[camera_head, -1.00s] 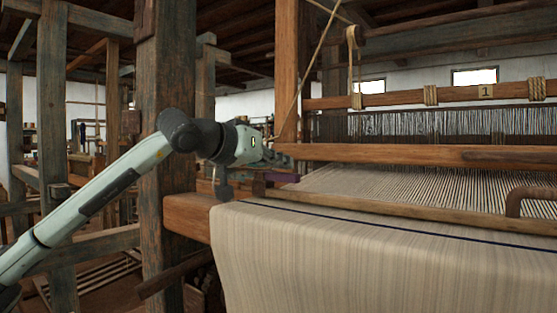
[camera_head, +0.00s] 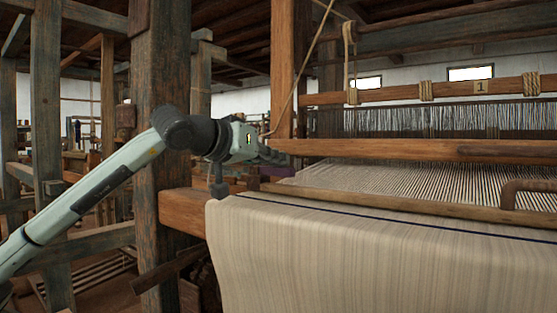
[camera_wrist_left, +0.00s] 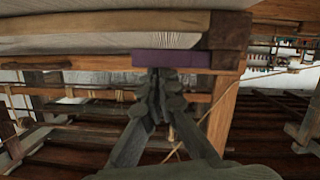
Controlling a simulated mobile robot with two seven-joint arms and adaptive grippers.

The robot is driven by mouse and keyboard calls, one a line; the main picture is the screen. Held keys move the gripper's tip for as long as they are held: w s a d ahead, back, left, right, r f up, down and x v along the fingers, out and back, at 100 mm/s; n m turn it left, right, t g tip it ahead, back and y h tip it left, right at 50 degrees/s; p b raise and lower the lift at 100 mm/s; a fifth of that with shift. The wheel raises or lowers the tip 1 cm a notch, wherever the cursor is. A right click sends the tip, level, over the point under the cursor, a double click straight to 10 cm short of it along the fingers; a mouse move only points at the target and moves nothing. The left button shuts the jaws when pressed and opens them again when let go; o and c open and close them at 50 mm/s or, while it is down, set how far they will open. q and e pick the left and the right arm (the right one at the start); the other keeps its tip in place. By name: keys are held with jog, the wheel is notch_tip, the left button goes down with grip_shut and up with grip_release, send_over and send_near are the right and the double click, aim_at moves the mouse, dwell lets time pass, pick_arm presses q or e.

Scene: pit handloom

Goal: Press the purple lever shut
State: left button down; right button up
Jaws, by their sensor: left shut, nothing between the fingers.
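The purple lever (camera_wrist_left: 171,59) is a short flat bar in the left wrist view. It lies along the edge of a wooden beam, beside a dark wooden block at its right end. In the head view a small bit of purple (camera_head: 252,180) shows below my left gripper (camera_head: 275,155). The left gripper is shut and empty. In the left wrist view its fingertips (camera_wrist_left: 158,78) are at the lever's edge, left of its middle; I cannot tell whether they touch. My right gripper is not in view.
Striped cloth (camera_head: 370,255) drapes over the loom's front beam. A wooden crossbar (camera_head: 400,149) runs just right of the left gripper, with warp threads (camera_head: 400,180) below it. A thick upright post (camera_head: 160,130) stands behind my left arm.

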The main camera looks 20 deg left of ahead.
pick_arm(q)
jog(key=v, duration=1.1)
jog(key=shift+s, duration=0.35)
